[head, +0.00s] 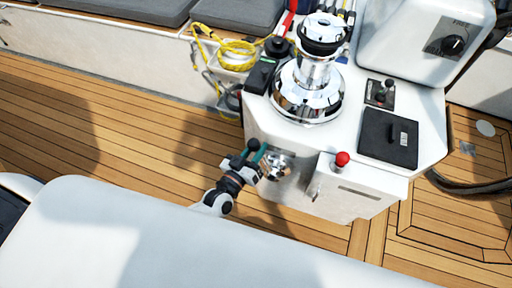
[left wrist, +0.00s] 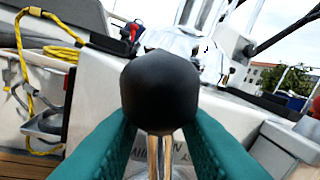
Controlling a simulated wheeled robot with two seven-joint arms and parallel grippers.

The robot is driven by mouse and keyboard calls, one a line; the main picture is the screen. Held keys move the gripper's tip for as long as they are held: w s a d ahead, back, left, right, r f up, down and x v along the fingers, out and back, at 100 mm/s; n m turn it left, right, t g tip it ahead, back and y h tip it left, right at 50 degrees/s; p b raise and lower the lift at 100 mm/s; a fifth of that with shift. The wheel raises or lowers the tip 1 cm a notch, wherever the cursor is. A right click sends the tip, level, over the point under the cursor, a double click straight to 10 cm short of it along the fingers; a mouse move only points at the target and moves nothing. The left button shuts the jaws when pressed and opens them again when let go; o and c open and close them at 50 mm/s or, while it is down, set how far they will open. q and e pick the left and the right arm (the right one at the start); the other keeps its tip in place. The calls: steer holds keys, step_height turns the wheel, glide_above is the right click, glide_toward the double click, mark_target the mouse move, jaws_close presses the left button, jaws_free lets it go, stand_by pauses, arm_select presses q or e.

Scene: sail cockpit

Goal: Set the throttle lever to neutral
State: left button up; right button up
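The throttle lever has a black knob (left wrist: 160,93) on a chrome stem (left wrist: 159,155). It sits on the side of the white console, with its chrome hub (head: 277,166) showing in the head view. My left gripper (head: 258,155) is at the lever. In the left wrist view its two teal fingers stand on either side of the knob and stem. Gaps show between the fingers and the stem; the knob hides the fingertips, so I cannot tell whether they press on it. The lever's angle is unclear. My right gripper is not in view.
The white console (head: 348,200) carries a chrome winch (head: 308,92), a red knob (head: 342,159) and a black panel (head: 389,137) on top. A yellow rope (head: 236,47) hangs at the bench behind. The teak deck (head: 70,120) left of the console is clear.

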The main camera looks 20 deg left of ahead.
arm_select(q)
jaws_close()
steer(key=shift+w, duration=0.1)
steer(key=shift+r, duration=0.1)
